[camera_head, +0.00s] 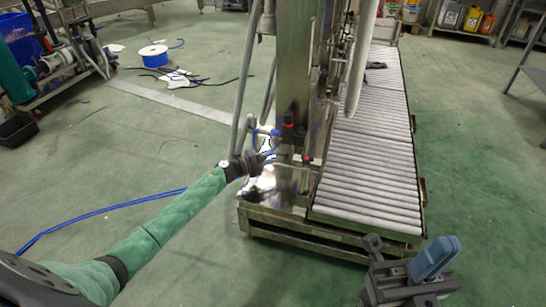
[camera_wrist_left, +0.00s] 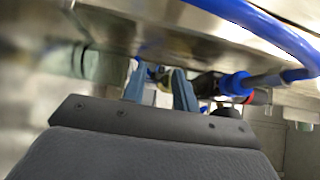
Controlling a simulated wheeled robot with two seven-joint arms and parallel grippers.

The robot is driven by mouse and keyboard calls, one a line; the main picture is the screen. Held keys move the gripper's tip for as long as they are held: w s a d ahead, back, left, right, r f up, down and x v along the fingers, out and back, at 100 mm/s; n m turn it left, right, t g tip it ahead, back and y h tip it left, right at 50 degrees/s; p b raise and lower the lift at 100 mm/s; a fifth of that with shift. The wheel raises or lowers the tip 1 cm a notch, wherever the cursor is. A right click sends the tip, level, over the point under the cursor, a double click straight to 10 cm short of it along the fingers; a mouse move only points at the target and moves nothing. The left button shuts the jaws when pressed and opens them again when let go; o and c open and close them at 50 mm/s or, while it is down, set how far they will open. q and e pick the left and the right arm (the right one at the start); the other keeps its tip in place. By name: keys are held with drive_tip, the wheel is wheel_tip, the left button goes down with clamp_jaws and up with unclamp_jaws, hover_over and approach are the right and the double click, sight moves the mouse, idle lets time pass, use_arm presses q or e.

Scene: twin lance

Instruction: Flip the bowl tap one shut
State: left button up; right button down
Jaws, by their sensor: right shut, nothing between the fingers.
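My left arm, in a green sleeve, reaches to the steel machine (camera_head: 293,80). My left gripper (camera_head: 270,156) is small and partly lost among blue hoses and fittings at its post. In the left wrist view the two blue fingers of this gripper (camera_wrist_left: 160,78) stand apart, pointing at small blurred fittings under a steel edge. A dark fitting with a blue collar (camera_wrist_left: 235,84) and a red end lies just right of the fingers. I cannot tell which part is bowl tap one, or whether a finger touches it. My right gripper (camera_head: 436,260) is shut and empty at the bottom right.
A roller conveyor (camera_head: 368,150) runs along the machine's right side. A blue hose (camera_head: 110,208) lies on the green floor. A cable spool (camera_head: 154,56) and a cart (camera_head: 55,70) stand at the back left. The left floor is mostly clear.

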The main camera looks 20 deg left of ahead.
use_arm(q)
drive_tip(key=p+v, duration=0.1)
drive_tip(key=v, duration=0.6)
drive_tip(key=shift+s+a, duration=0.15)
drive_tip(key=shift+a, duration=0.05)
